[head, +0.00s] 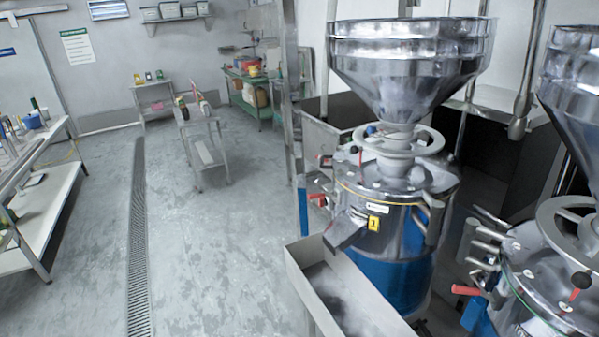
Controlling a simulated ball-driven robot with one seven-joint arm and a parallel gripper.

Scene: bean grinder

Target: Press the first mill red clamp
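The nearer-to-centre mill (385,220) is a steel and blue drum with a large steel hopper (405,75) and a handwheel (398,141) on top. A red clamp handle (318,200) sticks out from its left side. A second mill (545,270) is cut off by the right edge, and a red clamp handle (466,290) shows on its left side. I cannot tell from the picture which mill counts as the first. My gripper is not in view.
A metal trough (335,295) stands under the centre mill's spout (345,233). Open concrete floor (215,250) with a drain grate (138,240) lies to the left. A white bench (45,200) stands at the left edge, and a small metal table (203,135) stands farther back.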

